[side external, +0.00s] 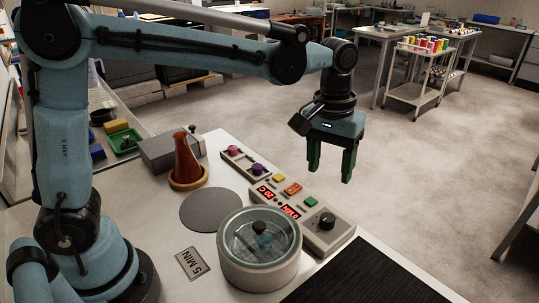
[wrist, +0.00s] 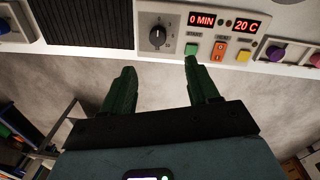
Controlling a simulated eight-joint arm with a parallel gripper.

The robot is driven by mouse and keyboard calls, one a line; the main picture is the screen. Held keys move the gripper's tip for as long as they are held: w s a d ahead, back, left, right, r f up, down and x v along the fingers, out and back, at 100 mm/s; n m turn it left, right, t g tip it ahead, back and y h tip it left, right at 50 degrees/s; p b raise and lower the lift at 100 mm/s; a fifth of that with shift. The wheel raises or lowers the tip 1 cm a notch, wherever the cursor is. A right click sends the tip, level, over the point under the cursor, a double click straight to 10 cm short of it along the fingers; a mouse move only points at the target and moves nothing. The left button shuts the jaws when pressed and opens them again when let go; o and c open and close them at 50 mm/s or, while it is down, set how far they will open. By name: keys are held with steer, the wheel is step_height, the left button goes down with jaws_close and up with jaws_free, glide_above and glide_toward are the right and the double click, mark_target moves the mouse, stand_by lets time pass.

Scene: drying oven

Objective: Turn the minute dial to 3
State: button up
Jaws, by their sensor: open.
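The minute dial is a black round knob (side external: 327,221) on the near end of the grey control panel (side external: 343,236) in the side external view. In the wrist view the dial (wrist: 157,36) sits at the upper middle, left of a red display (wrist: 202,20) reading "0 MIN"; a second display (wrist: 247,26) reads "20 C". My gripper (side external: 331,177) hangs above and beyond the panel, over the floor, with green fingers apart and nothing between them. In the wrist view the fingertips (wrist: 158,68) point toward the panel, apart from the dial.
A round glass-lidded vessel (side external: 260,270) stands beside the panel. A "5 MIN" card (side external: 192,263), a grey disc (side external: 213,210) and an amber flask (side external: 187,160) are on the table. Green (side external: 311,202), orange (side external: 292,188) and yellow (side external: 279,178) buttons sit along the panel. A black ribbed mat (side external: 365,275) lies in front.

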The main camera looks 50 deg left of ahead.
mark_target(328, 217)
steer(key=f, duration=0.8)
steer(key=d+f, duration=0.1)
steer(key=f, duration=0.3)
steer(key=shift+w+f, duration=0.15)
steer(key=shift+w, duration=0.05)
steer(key=shift+c, duration=0.2)
steer(key=c, duration=1)
